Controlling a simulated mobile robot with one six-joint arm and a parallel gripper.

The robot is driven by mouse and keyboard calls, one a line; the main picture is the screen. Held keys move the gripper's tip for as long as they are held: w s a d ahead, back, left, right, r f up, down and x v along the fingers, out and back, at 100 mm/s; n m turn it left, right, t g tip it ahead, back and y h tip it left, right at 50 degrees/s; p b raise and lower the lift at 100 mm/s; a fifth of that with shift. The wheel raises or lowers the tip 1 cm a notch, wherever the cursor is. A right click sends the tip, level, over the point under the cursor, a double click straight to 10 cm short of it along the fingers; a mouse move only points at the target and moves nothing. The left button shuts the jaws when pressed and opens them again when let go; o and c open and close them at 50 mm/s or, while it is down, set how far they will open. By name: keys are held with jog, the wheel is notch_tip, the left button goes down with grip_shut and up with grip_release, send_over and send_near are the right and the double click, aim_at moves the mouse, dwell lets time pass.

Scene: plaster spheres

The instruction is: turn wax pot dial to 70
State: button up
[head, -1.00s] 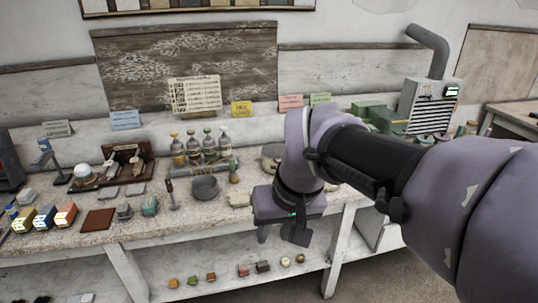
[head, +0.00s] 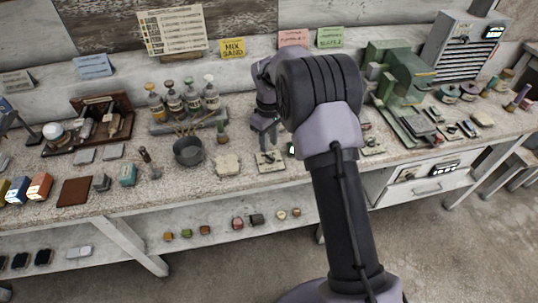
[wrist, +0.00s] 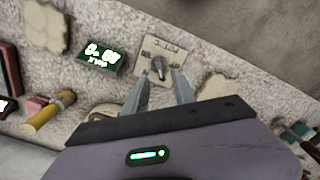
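A dark pointer knob (wrist: 158,66) stands on a small cream plate (wrist: 150,48) with lettering too blurred to read. The same plate (head: 270,161) shows in the head view near the bench's front edge. My gripper (wrist: 161,76) is open, with its fingers apart on either side of the knob. I cannot tell whether they touch it. In the head view my gripper (head: 265,132) is above the plate, partly hidden by my arm. A green-lit display (wrist: 101,56) sits beside the plate; its digits look like zeros. No wax pot can be clearly made out.
A pale rough slab (head: 228,166) lies left of the plate, with a dark metal bowl (head: 188,151) beyond it. Bottles (head: 184,99) stand behind. A green machine (head: 402,80) stands to the right. The bench's front edge is close to the plate.

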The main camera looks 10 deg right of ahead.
aim_at(269, 154)
notch_tip(269, 154, down, 5)
jog(key=shift+b, duration=0.55)
jog(key=shift+c, duration=0.4)
grip_shut()
